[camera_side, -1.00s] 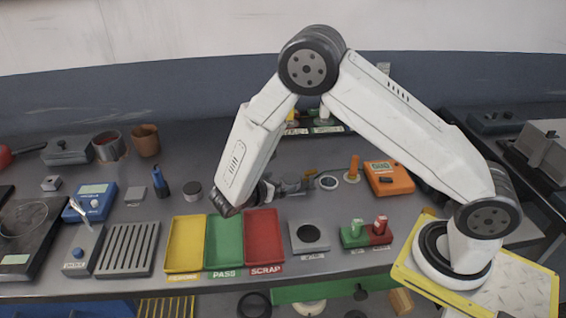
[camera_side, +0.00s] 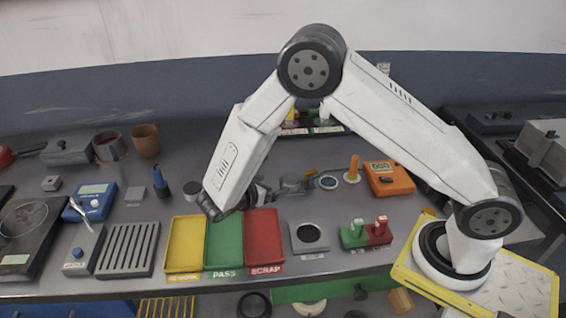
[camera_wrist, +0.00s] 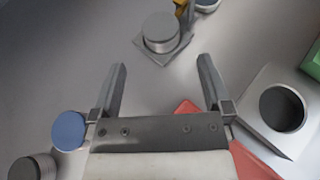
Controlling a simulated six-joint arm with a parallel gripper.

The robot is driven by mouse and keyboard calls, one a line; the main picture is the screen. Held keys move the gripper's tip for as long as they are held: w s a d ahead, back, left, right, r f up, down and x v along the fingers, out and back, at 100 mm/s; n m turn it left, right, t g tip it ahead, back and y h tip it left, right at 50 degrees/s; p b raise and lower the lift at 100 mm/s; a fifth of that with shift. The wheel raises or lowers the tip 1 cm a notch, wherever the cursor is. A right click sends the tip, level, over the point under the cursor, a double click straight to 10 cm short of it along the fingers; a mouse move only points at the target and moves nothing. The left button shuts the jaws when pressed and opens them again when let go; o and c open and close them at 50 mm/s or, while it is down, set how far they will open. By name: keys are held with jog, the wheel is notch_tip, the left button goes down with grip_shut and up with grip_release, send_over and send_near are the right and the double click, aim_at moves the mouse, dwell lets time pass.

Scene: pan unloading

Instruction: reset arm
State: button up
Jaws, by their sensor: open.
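My gripper (camera_wrist: 162,85) is open and empty, its two fingers spread wide in the wrist view. In the side view my gripper (camera_side: 262,192) hangs low near the back of the red tray, partly hidden by my wrist. A grey metal cylinder on a square plate (camera_wrist: 161,32) stands beyond the fingertips, apart from them. Part of the red tray (camera_wrist: 252,165) shows beneath and right of my gripper.
Yellow (camera_side: 184,243), green (camera_side: 224,252) and red (camera_side: 263,238) trays sit side by side near the front edge. A grey block with a dark round recess (camera_side: 296,245) is right of them. A slotted grey rack (camera_side: 126,262) is left. An orange meter (camera_side: 400,182) stands farther right.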

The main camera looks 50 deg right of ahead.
jog(key=shift+s+d+r+m+y, duration=0.15)
jog(key=shift+s+d+m+y, duration=0.15)
jog(key=shift+s+m+y, duration=0.15)
jog(key=s+m+y, duration=0.1)
jog(key=s, duration=0.1)
jog(key=s+m+g+y, duration=0.1)
jog(key=m+y, duration=0.1)
jog(key=s+d+r+m+g+y, duration=0.1)
jog(key=s+m+y, duration=0.1)
jog(key=shift+s+d+r, duration=0.1)
jog(key=shift+s, duration=0.25)
jog(key=s+r+m+t+y, duration=0.1)
jog(key=m+y, duration=0.1)
jog(key=m, duration=0.1)
jog(key=s+r+m+t+y, duration=0.1)
jog(key=s+m+y, duration=0.1)
jog(key=m, duration=0.1)
jog(key=s+a+r+m+y, duration=0.1)
jog(key=s+m+y, duration=0.1)
jog(key=m, duration=0.1)
jog(key=shift+s+a+r+t+y, duration=0.1)
jog(key=shift+r+t+y, duration=0.1)
jog(key=shift+t+y, duration=0.2)
jog(key=m+t, duration=0.1)
jog(key=r+m, duration=0.1)
jog(key=m, duration=0.1)
jog(key=shift+s+r+t+y, duration=0.2)
jog(key=shift+s+t+y, duration=0.1)
jog(key=shift+t+y, duration=0.1)
